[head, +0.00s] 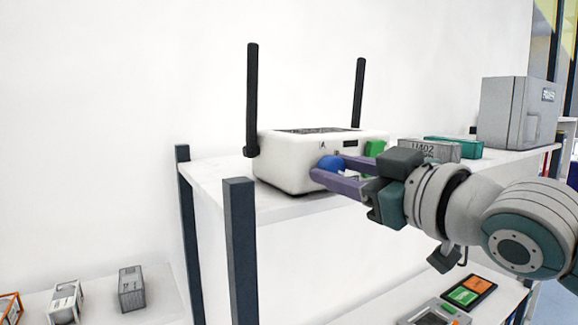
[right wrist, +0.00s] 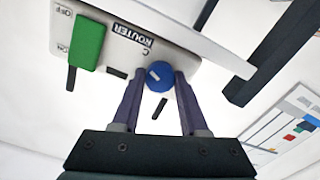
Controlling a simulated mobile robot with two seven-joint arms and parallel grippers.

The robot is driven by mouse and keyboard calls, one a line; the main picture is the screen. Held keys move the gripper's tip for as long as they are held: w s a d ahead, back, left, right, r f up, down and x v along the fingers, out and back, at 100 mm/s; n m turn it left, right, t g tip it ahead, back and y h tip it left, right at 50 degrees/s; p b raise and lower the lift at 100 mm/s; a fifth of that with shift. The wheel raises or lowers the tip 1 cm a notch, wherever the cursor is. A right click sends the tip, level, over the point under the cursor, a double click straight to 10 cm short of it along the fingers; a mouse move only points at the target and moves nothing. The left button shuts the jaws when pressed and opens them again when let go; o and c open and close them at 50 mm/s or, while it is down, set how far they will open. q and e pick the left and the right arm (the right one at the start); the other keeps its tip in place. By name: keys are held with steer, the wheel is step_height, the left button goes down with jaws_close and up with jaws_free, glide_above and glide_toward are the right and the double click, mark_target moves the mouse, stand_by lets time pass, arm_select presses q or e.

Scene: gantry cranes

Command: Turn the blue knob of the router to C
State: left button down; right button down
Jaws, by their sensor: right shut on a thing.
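The white router (head: 282,165) with two black antennas stands on the upper shelf in the head view. Its blue knob (head: 331,162) is on the front face, with a letter A above it. In the right wrist view, the knob (right wrist: 160,77) has a short white mark, and a letter C is printed up and left of it, beside the word ROUTER. My right gripper (head: 318,176) has its two purple fingers on either side of the knob, shut on it; it also shows in the right wrist view (right wrist: 159,82). My left gripper is not in view.
A green switch (right wrist: 88,40) with ON and OFF marks is on the router's face near the knob. A grey labelled box (head: 430,151), a teal box (head: 455,146) and a large grey cabinet (head: 505,112) stand to the right. Dark shelf posts (head: 240,250) rise at the left.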

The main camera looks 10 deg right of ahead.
steer(key=shift+m, duration=0.5)
steer(key=shift+c, duration=2.1)
jaws_free()
steer(key=shift+s, duration=0.1)
steer(key=shift+s+d+f, duration=0.1)
steer(key=shift+s+d, duration=0.05)
steer(key=shift+s, duration=0.1)
steer(key=b+v, duration=0.4)
steer(key=v, duration=0.5)
steer(key=shift+b, duration=0.35)
steer(key=shift+s, duration=0.1)
